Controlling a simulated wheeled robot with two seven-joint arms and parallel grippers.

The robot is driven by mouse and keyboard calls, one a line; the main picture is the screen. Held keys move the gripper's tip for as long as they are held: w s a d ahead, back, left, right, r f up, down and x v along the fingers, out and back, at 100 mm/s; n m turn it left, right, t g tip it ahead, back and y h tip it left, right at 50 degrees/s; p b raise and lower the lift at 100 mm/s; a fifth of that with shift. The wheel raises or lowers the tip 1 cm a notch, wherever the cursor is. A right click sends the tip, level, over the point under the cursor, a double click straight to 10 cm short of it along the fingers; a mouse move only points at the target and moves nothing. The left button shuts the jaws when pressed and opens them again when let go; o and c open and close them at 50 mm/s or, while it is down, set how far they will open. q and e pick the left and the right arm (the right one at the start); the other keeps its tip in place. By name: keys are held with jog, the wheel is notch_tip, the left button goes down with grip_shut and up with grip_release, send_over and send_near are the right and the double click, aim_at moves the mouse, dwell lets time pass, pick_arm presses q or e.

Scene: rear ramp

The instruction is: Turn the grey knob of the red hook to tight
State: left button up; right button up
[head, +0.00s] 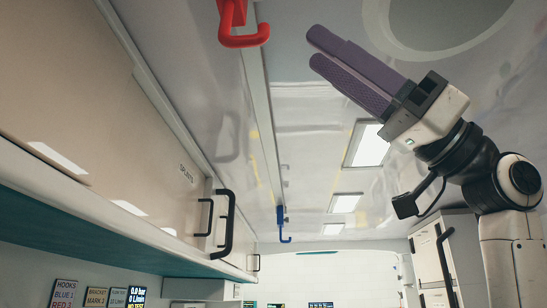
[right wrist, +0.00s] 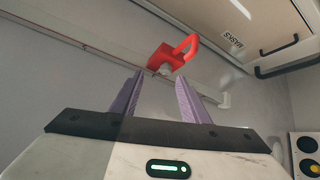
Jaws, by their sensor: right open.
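The red hook (head: 243,38) hangs from the ceiling rail at the top of the head view, partly cut off by the frame edge. My right gripper (head: 313,48) is open and empty, to the right of the hook and apart from it. In the right wrist view the red hook (right wrist: 184,53) lies beyond the fingertips of my right gripper (right wrist: 159,76). A small grey knob (right wrist: 164,69) shows at the hook's lower end there, roughly between the fingertips but farther off. Its turn position is too small to tell. My left gripper is not in view.
A blue hook (head: 282,226) hangs farther along the rail (head: 262,120). A wall cabinet (head: 110,120) with black handles runs along the left. A sign (head: 66,293) reads "HOOKS BLUE 1 RED 3". Ceiling lights (head: 364,145) lie right of the rail. Space between gripper and hook looks clear.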

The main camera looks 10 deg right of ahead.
jog(key=s+a+r+n+g+p, duration=0.1)
jog(key=a+r+p, duration=0.2)
jog(key=a+r, duration=0.4)
jog(key=shift+s+a+r, duration=0.25)
jog(key=shift+a, duration=0.15)
jog(key=c, duration=1)
